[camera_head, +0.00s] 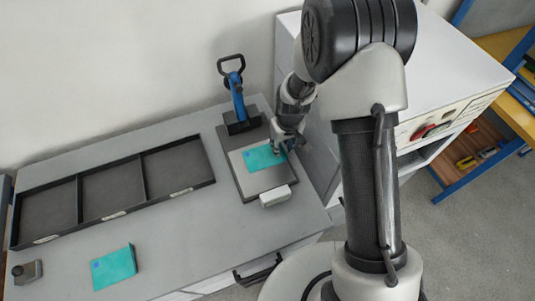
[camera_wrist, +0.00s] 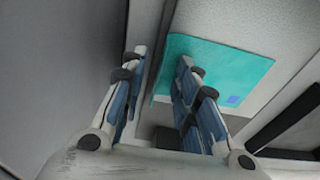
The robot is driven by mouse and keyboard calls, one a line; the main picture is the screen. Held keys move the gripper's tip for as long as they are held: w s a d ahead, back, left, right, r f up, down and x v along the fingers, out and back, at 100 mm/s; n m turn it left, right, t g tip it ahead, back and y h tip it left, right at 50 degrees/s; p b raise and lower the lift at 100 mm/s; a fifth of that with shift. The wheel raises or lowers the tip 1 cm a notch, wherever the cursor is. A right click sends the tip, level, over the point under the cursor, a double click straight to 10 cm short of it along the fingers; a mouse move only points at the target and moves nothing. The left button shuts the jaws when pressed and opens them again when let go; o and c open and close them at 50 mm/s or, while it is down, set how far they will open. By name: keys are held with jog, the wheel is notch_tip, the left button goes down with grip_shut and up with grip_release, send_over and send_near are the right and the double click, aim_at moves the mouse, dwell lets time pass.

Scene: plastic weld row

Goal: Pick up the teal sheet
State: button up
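A flat teal sheet (camera_head: 262,156) with a small blue mark lies on the light plate of a dark-based fixture at the right end of the bench. My gripper (camera_head: 284,146) is at the sheet's right edge, pointing down. In the wrist view the sheet (camera_wrist: 232,65) lies to the right, partly behind the right finger. My gripper (camera_wrist: 161,58) is open, with a clear gap between its fingers and nothing held. I cannot tell whether a finger touches the sheet. A second teal piece (camera_head: 113,268), thicker like a block or stack, lies at the bench's front left.
The fixture has an upright blue-handled lever (camera_head: 236,90) behind the sheet and a white block (camera_head: 275,196) at its front. A dark three-compartment tray (camera_head: 112,190) lies left, empty. A small grey device (camera_head: 27,271) sits far left. A white cabinet (camera_head: 450,65) stands close on the right.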

jog(key=shift+c, duration=0.4)
grip_shut()
jog(key=shift+r, duration=0.1)
notch_tip(320, 180, up, 20)
jog(key=p, duration=0.6)
jog(key=shift+r, duration=0.2)
